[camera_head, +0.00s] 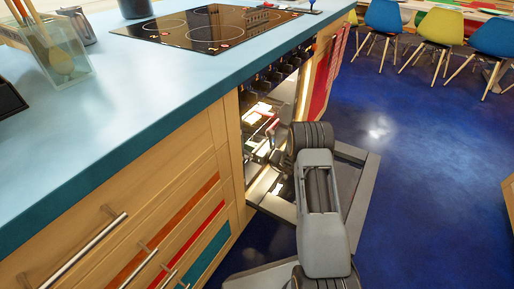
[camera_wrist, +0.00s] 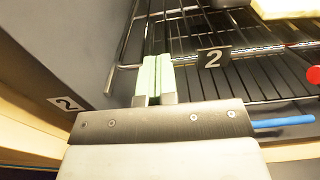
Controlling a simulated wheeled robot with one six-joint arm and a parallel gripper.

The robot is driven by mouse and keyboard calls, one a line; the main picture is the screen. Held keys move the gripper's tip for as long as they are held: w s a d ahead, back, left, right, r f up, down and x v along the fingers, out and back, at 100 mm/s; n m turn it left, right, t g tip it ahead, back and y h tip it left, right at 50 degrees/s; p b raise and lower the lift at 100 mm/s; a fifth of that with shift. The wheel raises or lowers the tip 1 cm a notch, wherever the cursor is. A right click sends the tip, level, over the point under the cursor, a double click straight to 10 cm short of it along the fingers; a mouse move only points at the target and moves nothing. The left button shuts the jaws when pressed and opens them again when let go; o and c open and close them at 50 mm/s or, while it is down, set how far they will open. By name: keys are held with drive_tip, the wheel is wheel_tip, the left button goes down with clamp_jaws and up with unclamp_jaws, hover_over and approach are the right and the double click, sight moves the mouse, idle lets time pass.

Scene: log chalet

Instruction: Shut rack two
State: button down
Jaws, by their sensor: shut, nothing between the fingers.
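Rack two (camera_wrist: 250,80) is a dark wire rack inside the oven, with a black "2" plate (camera_wrist: 213,57) on it in the wrist view. Another "2" label (camera_wrist: 65,104) is on the oven's frame at the left. My gripper (camera_wrist: 158,60) has its pale green fingers together, with nothing between them. The fingertips overlap the rack's wires just left of the plate; I cannot tell whether they touch. In the head view the oven (camera_head: 268,120) stands open under the hob, and my arm hides part of its inside. How far the rack is out is unclear.
The lowered oven door (camera_head: 362,195) lies open beneath my arm. A pale block (camera_wrist: 285,8) and a red item (camera_wrist: 313,75) show by the rack, with a blue bar (camera_wrist: 283,121) nearer. Drawers (camera_head: 150,235) are left; open blue floor (camera_head: 420,150) is right.

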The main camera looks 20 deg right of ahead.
drive_tip(key=shift+x, duration=0.95)
drive_tip(key=shift+a+r, duration=0.1)
drive_tip(key=shift+r, duration=0.15)
